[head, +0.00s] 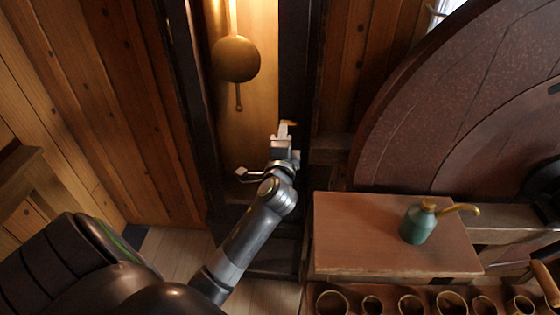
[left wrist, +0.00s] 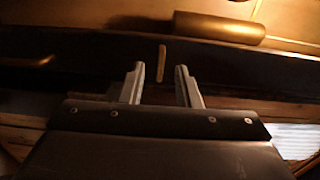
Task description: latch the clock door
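The tall clock case stands at the upper middle of the head view, with a brass pendulum bob (head: 236,59) in its lit interior. A dark upright (head: 298,62) borders it on the right. A small brass latch piece (head: 291,122) shows at my left gripper's tip. In the left wrist view the latch (left wrist: 161,60) stands upright against a dark beam (left wrist: 240,68). My left gripper (head: 284,130) is open; its two fingers (left wrist: 160,76) are apart, and the latch appears between and just beyond their tips. Contact is not visible. I cannot make out the door's edge. My right gripper is out of view.
A wooden bench top (head: 365,240) with a green oil can (head: 418,225) is right of my left arm. Several round cups (head: 332,302) line the bottom edge. A large wheel (head: 470,110) fills the upper right. A brass cylinder (left wrist: 220,27) lies beyond the beam in the wrist view.

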